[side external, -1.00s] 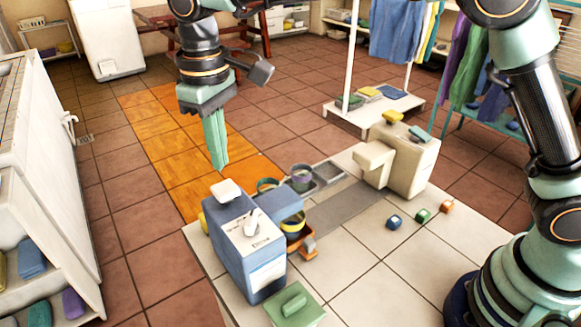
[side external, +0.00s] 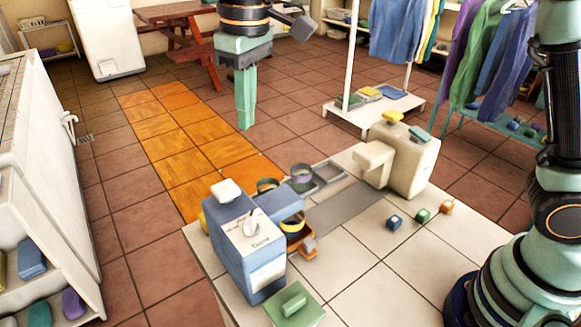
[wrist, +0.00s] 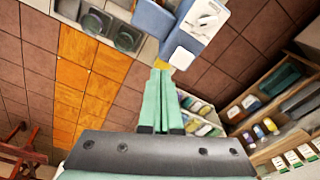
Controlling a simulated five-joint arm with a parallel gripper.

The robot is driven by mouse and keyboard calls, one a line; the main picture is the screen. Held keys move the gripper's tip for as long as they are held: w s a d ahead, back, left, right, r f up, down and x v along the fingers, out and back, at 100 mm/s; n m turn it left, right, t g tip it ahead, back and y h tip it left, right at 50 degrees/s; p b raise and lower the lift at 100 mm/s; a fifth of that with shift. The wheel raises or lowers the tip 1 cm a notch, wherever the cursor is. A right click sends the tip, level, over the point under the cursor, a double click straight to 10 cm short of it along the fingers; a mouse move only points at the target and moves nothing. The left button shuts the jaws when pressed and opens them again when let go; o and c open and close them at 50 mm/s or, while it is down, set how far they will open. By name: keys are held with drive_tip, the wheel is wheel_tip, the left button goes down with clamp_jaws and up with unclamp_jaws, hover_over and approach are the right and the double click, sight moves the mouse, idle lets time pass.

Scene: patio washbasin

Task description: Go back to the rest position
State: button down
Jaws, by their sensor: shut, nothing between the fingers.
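My gripper (side external: 246,126) is shut and empty, its green fingers pressed together and pointing down. In the side external view it hangs in the air, above and behind the tiled counter, apart from everything on it. In the wrist view the shut fingers (wrist: 161,72) point toward the blue dispenser machine (wrist: 196,22) at the counter's edge, with clear space between.
The counter (side external: 375,285) holds a blue machine (side external: 245,250), a cream machine (side external: 405,160), small cubes (side external: 422,215) and a green block (side external: 293,304). A white pole (side external: 350,50) with hanging clothes stands behind. A white shelf unit (side external: 45,190) is at left. Open floor lies between.

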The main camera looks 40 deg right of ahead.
drive_tip(key=s+d+r+m+t, duration=0.1)
drive_tip(key=s+d, duration=0.2)
drive_tip(key=d, duration=0.4)
drive_tip(key=s+d+r+m+t, duration=0.1)
drive_tip(key=s+d+m+t, duration=0.1)
drive_tip(key=d, duration=0.5)
drive_tip(key=s+d+f+m+t, duration=0.1)
drive_tip(key=s+d+f+m, duration=0.1)
drive_tip(key=s+d+f, duration=0.3)
drive_tip(key=s+d, duration=0.2)
drive_tip(key=d, duration=0.1)
drive_tip(key=shift+s+t, duration=0.4)
